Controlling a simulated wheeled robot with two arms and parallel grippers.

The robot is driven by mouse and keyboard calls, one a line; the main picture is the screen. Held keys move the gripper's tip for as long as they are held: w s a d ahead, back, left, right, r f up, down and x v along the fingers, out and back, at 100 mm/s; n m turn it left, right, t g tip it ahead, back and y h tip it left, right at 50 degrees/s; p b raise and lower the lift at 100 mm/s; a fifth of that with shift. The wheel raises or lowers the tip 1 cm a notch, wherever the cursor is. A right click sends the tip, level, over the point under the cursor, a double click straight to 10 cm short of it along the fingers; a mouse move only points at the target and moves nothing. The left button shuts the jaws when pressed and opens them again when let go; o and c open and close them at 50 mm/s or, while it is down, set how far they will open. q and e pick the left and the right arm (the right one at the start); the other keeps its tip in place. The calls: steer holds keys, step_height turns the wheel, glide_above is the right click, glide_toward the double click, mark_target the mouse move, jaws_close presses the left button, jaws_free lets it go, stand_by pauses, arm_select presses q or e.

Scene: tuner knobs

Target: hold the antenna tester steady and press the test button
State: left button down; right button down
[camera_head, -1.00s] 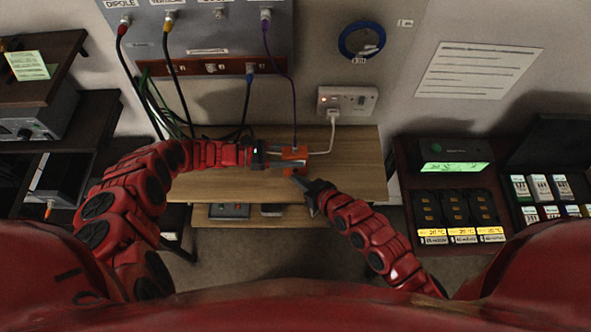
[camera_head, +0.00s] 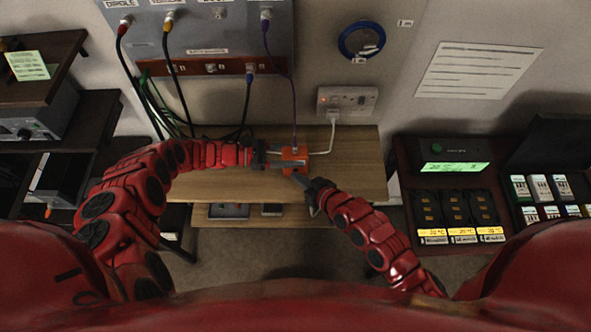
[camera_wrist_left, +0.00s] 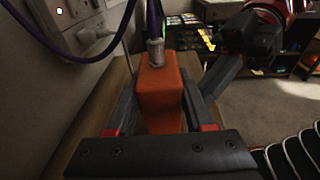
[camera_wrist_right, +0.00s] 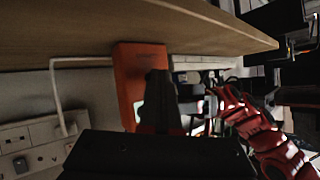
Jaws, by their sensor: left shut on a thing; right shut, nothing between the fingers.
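The antenna tester is an orange box (camera_head: 294,156) on the wooden shelf, with a purple cable plugged into its top. In the left wrist view, the tester (camera_wrist_left: 163,95) stands between the fingers of my left gripper (camera_wrist_left: 160,115), which is shut on its sides. My right gripper (camera_head: 302,178) is shut and empty, with its tips at the near side of the tester. In the right wrist view, the shut fingers (camera_wrist_right: 158,85) overlap the orange tester (camera_wrist_right: 128,75); I cannot tell whether they touch it. The test button is hidden from view.
A wooden shelf (camera_head: 355,180) carries the tester, with bare room to its right. A wall socket (camera_head: 347,101) with a white cable is behind. A grey panel (camera_head: 215,35) with hanging cables is at the back left. A rack of chargers (camera_head: 463,205) stands at right.

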steer(key=shift+s, duration=0.7)
steer(key=shift+s, duration=0.1)
steer(key=s, duration=0.5)
steer(key=shift+d, duration=0.2)
steer(key=shift+w, duration=0.1)
arm_select(q)
steer(key=shift+c, duration=1)
jaws_free()
